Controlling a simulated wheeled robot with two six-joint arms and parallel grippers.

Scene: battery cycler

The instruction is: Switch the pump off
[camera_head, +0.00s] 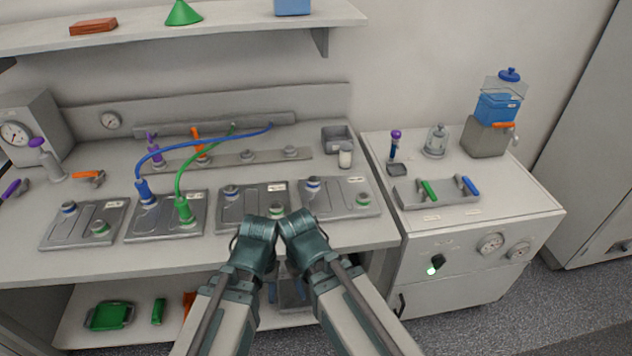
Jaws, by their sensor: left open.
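A white cabinet (480,247) stands at the right with a dark rotary switch (437,264) on its front, which has a bright green-white glow. I take this for the pump switch; its label is too small to read. My two arms come in from the bottom middle, well left of the switch. My left gripper (271,288) hangs low at the bench's front edge, open and mostly hidden by its own arm. My right gripper is hidden behind its arm. Neither touches the switch.
The bench (60,262) holds several grey plates, with a blue cable (151,160) and a green cable (181,170). On the cabinet top are a tray with green and blue valve handles (437,200) and a blue-filled container (497,107). Open room lies before the cabinet.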

